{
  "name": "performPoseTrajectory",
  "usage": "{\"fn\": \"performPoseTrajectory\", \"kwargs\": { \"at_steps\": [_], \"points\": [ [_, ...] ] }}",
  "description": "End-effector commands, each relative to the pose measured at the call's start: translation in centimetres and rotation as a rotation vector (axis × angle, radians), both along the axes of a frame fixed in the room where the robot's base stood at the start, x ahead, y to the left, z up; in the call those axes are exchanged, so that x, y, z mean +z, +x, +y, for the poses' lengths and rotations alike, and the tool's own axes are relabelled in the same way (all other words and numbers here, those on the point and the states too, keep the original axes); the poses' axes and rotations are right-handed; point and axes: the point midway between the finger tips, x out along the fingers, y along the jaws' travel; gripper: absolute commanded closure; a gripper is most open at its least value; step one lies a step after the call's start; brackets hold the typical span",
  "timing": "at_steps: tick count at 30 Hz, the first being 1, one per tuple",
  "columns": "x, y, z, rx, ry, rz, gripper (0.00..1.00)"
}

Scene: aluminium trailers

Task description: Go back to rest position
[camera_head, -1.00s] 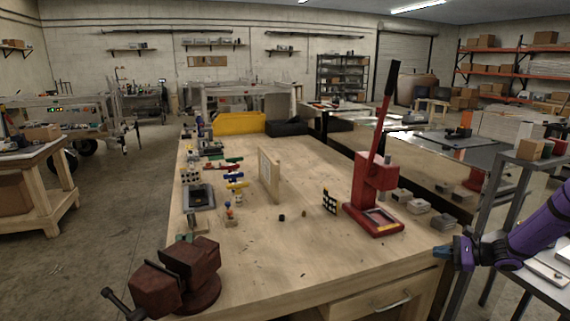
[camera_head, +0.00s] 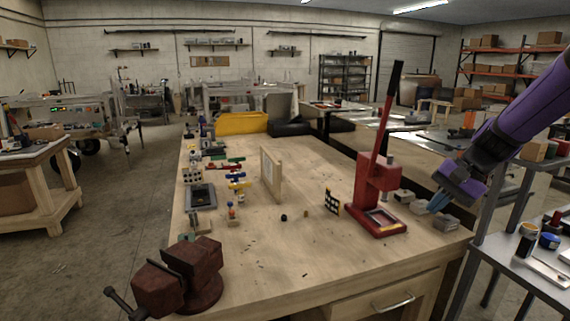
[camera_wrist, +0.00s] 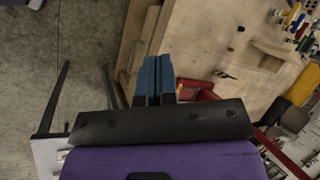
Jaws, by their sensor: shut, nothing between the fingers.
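My gripper (camera_head: 438,201) hangs from my purple arm at the right of the head view, in front of several grey blocks near the workbench's right edge. Its blue fingers are together with nothing between them. In the wrist view the shut blue fingers (camera_wrist: 154,80) point toward the workbench (camera_wrist: 207,45). The gripper is to the right of the red arbor press (camera_head: 376,190) and looks clear of it. The wrist view shows part of the red press (camera_wrist: 203,92) behind the fingers.
A wooden workbench (camera_head: 285,260) fills the middle. It holds a red-brown vise (camera_head: 165,285), an upright wooden panel (camera_head: 271,172) and a black-and-white checked piece (camera_head: 332,201). A grey metal shelf (camera_head: 520,262) with jars stands at the right. Open floor (camera_head: 90,230) lies to the left.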

Motion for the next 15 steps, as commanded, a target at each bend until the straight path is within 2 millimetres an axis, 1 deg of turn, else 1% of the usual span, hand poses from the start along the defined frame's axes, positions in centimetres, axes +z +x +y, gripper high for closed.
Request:
{"fn": "performPoseTrajectory", "kwargs": {
  "at_steps": [1, 6, 12, 15],
  "points": [
    [1.2, -1.3, 0.7, 0.032, -0.041, -0.024, 1.0],
    [4.1, -5.4, 2.2, 0.128, -0.166, -0.091, 1.0],
    [6.8, -10.3, 3.3, 0.228, -0.307, -0.182, 1.0],
    [7.9, -12.9, 3.7, 0.276, -0.374, -0.229, 1.0]
  ]
}}
